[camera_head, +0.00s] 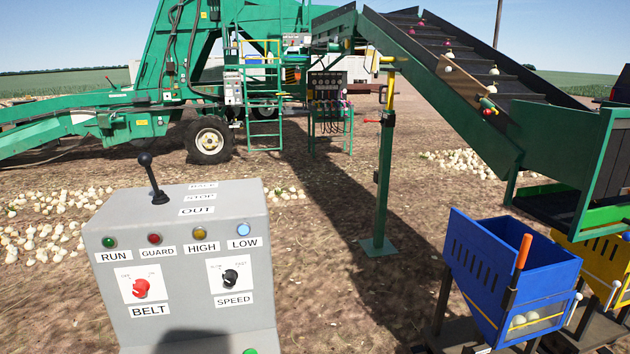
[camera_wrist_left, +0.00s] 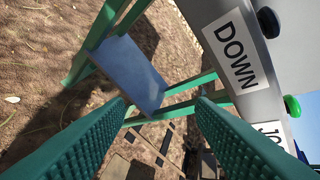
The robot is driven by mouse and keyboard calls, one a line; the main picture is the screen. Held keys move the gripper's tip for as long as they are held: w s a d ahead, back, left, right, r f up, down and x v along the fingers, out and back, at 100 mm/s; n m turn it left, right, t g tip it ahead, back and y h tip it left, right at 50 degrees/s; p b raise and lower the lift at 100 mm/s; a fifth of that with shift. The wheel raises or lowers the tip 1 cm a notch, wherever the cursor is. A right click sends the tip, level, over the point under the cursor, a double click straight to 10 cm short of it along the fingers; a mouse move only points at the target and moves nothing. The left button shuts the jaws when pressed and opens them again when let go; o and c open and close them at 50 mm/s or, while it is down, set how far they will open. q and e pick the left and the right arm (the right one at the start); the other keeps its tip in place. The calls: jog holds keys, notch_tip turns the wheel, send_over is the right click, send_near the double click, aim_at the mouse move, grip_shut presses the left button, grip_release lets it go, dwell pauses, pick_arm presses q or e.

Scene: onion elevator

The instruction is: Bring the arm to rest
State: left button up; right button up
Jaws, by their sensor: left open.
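My left gripper (camera_wrist_left: 160,106) shows in the left wrist view as two green ribbed fingers spread apart, with nothing between them. Beyond its fingertips are a blue plate (camera_wrist_left: 127,73), a green frame and the ground. A grey panel with a DOWN label (camera_wrist_left: 236,56), a black knob (camera_wrist_left: 268,22) and a green knob (camera_wrist_left: 292,106) is close on the right, apart from the fingers. Neither gripper shows in the head view. The grey control box (camera_head: 185,250) stands front left there, with a black lever (camera_head: 152,177), a red BELT knob (camera_head: 141,288) and a black SPEED knob (camera_head: 230,277).
A green conveyor (camera_head: 450,105) carrying onions slopes down to the right. A blue bin (camera_head: 520,262) and a yellow bin (camera_head: 607,262) stand at lower right. A green post (camera_head: 384,180) rises mid-view. Bare soil lies between the control box and the bins.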

pick_arm(q)
jog(key=s+d+f+m+g, duration=0.2)
jog(key=s+f+m, duration=0.1)
jog(key=s+f, duration=0.5)
jog(key=s+d+f+m+g, duration=0.2)
jog(key=s+f, duration=0.6)
jog(key=s, duration=0.4)
jog(key=s+d+f+m+g+h, duration=0.1)
jog(key=s+d+f+m+g, duration=0.1)
jog(key=s+f+m, duration=0.3)
jog(key=s+f+g, duration=0.1)
jog(key=s+f, duration=0.2)
jog(key=s, duration=0.2)
jog(key=shift+d+f+m+g, duration=0.25)
jog(key=shift+d+m+g, duration=0.05)
jog(key=shift+d+g, duration=0.1)
jog(key=s+f+m+g, duration=0.1)
jog(key=s, duration=0.3)
jog(key=s+f+m+g, duration=0.1)
jog(key=s, duration=0.4)
jog(key=s+f+m, duration=0.1)
jog(key=s+m, duration=0.1)
jog(key=s, duration=0.3)
jog(key=shift+s+a+f+g, duration=0.1)
jog(key=shift+a+f+g, duration=0.15)
jog(key=shift+a+g, duration=0.15)
jog(key=shift+c, duration=0.3)
